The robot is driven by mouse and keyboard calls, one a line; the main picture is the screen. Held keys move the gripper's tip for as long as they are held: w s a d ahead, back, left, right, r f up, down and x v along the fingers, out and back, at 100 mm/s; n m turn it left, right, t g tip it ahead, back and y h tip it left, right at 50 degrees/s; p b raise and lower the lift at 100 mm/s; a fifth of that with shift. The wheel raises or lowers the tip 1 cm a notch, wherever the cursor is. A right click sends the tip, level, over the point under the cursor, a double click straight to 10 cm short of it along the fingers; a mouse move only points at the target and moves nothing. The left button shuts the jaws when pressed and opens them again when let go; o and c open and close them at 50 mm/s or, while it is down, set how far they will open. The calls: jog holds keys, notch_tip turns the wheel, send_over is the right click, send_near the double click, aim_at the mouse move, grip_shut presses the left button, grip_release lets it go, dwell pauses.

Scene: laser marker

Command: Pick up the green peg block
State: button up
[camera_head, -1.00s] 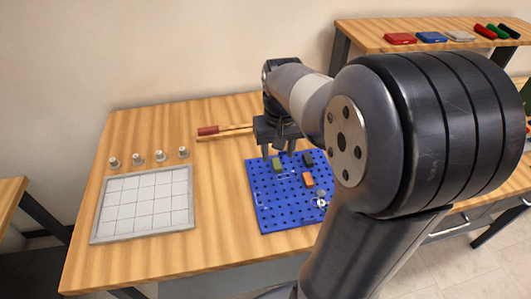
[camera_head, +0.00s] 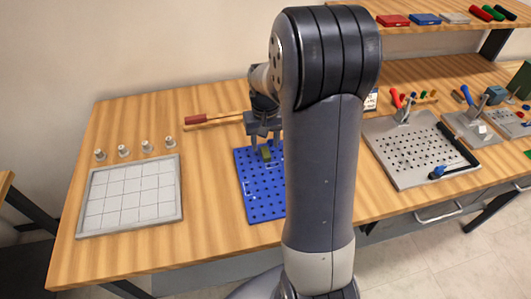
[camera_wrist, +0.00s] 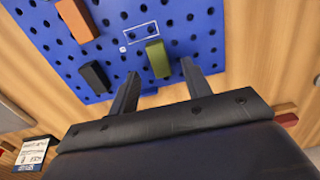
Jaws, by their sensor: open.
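The green peg block (camera_head: 265,153) sits on the blue pegboard (camera_head: 262,204) near its far edge. In the wrist view the green peg block (camera_wrist: 158,59) lies between the two spread fingers of my gripper (camera_wrist: 160,82), with a gap on each side. In the head view my gripper (camera_head: 264,141) is over the far end of the pegboard, at the block. It is open and holds nothing. My arm hides the right part of the pegboard in the head view.
In the wrist view an orange block (camera_wrist: 76,20) and a dark block (camera_wrist: 95,77) stand left of the green one. A white grid tray (camera_head: 130,195) and several small pegs (camera_head: 146,146) are at left. A red-handled tool (camera_head: 196,120) lies behind. A metal perforated plate (camera_head: 415,155) is at right.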

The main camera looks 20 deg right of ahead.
aim_at(265, 152)
notch_tip(265, 152, down, 3)
jog(key=shift+s+f, duration=0.1)
jog(key=shift+f, duration=0.05)
grip_shut()
dwell(0.4)
